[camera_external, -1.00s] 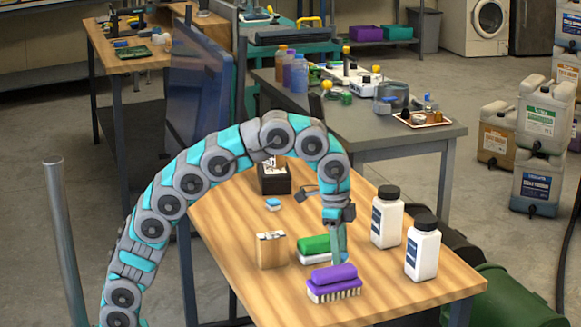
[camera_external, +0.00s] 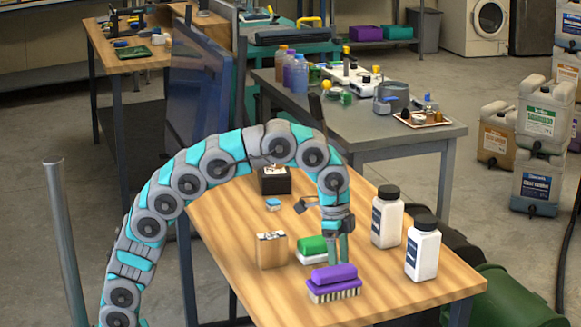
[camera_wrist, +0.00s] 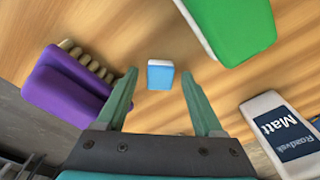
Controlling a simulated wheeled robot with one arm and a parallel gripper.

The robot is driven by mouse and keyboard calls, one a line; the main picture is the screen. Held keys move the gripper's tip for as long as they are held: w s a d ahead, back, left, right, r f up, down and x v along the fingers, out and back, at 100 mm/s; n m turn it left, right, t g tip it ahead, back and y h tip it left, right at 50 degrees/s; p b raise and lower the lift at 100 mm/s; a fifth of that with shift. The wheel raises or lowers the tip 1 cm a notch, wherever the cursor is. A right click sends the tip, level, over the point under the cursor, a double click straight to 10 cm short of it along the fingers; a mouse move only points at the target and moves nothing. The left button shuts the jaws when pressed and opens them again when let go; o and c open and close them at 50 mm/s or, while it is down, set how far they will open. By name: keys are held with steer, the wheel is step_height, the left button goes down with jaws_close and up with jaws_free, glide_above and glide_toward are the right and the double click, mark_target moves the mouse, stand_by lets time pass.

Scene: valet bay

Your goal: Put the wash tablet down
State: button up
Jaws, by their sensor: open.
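A small blue wash tablet with a white edge (camera_wrist: 160,75) lies on the wooden table (camera_wrist: 205,95), between my gripper's fingertips in the wrist view. My gripper (camera_wrist: 160,74) is open, with a gap on both sides of the tablet. The tablet at my fingers is hidden there. Another blue and white tablet (camera_external: 272,204) lies farther back on the table.
Two white bottles with black caps (camera_external: 387,220) (camera_external: 423,250) stand right of my gripper. A wooden block-shaped holder (camera_external: 271,252) stands to the left, and a black box (camera_external: 274,181) at the back. The table's front left is clear.

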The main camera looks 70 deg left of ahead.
steer(key=shift+r, duration=0.1)
step_height(320, 180, up, 5)
steer(key=shift+s+a+f, duration=0.1)
steer(key=shift+s, duration=0.05)
steer(key=shift+s+r+p, duration=0.2)
steer(key=shift+r+p, duration=0.15)
steer(key=shift+r, duration=1.05)
